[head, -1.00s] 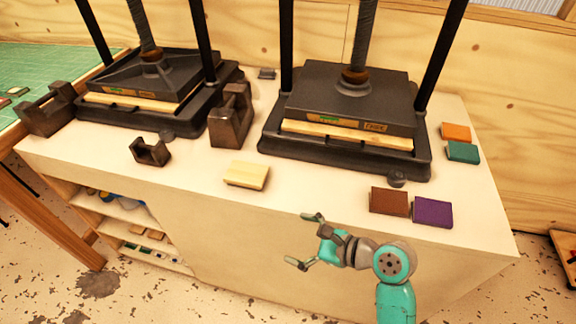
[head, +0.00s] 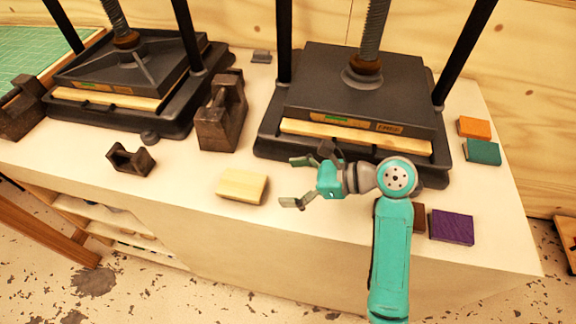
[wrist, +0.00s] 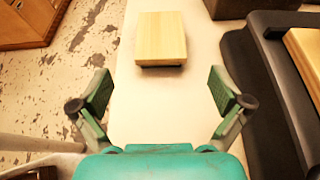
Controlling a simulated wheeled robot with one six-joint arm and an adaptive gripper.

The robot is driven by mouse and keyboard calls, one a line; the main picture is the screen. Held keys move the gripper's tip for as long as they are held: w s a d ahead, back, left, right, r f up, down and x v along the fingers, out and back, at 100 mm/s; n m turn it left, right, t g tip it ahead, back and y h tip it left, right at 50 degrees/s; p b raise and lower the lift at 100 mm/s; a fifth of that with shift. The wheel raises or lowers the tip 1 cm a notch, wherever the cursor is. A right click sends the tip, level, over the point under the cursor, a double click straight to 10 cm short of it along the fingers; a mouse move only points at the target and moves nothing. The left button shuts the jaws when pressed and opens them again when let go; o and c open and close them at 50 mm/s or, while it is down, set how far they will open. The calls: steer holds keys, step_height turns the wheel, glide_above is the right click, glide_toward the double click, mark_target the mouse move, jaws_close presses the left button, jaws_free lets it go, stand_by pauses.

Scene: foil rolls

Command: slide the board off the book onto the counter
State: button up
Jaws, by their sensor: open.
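A pale wooden board (head: 242,186) lies flat near the counter's front edge, left of my gripper. It also shows in the wrist view (wrist: 161,37), straight ahead between the fingers. A thin dark strip shows under its near edge; I cannot tell whether this is a book or shadow. The cream counter (head: 190,190) has bare surface around the board. My gripper (head: 295,182) is open and empty, its fingers pointing at the board and apart from it. In the wrist view my gripper (wrist: 160,88) has its two green fingertips spread wider than the board.
A large black press (head: 350,100) stands behind my gripper, and another press (head: 125,85) at the left. A dark metal block (head: 221,115) and a small dark bracket (head: 130,158) stand near the board. Purple (head: 452,227), teal (head: 482,151) and orange (head: 474,127) books lie right.

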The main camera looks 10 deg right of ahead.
mark_target(244, 184)
stand_by(0.3)
steer(key=x, duration=1.1)
steer(key=c, duration=1.1)
